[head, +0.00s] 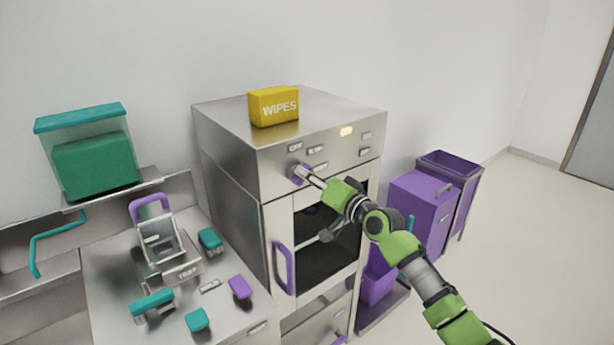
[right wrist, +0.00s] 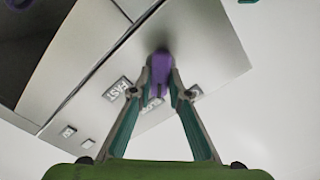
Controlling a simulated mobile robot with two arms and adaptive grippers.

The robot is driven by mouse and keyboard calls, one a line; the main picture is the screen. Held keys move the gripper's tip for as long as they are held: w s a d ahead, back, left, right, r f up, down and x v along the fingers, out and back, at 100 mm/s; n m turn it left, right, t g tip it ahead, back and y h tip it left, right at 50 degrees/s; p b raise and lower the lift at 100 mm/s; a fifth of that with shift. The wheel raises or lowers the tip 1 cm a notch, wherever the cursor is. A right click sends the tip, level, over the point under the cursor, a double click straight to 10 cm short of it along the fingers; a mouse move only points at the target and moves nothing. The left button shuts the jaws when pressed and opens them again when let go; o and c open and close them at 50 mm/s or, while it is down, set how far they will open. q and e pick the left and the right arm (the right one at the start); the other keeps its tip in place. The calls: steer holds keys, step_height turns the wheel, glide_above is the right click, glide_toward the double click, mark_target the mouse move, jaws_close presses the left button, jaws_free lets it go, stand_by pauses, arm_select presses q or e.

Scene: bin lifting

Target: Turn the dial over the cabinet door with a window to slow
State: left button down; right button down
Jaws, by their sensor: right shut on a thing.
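The steel cabinet (head: 228,150) has a door with a dark window (head: 335,255) and a purple handle (head: 284,268). The purple dial (right wrist: 160,66) is on the panel above this door; in the head view the fingers partly cover it. My right gripper (head: 304,173) is shut on the dial, one finger on each side in the right wrist view. Small labels surround the dial: FAST (right wrist: 117,89), SLOW (right wrist: 153,104) and a partly hidden one (right wrist: 193,92). I cannot tell exactly which label the dial points at. My left gripper is not in view.
A yellow WIPES box (head: 273,106) stands on the cabinet. At left, a steel counter (head: 228,318) holds a purple-handled device and several small teal and purple blocks. Purple bins (head: 421,212) stand right of the cabinet. The floor at right is clear.

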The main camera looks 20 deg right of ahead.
steer(key=shift+m, duration=0.5)
steer(key=c, duration=1.9)
jaws_free()
steer(key=shift+d, duration=0.1)
steer(key=v, duration=1.2)
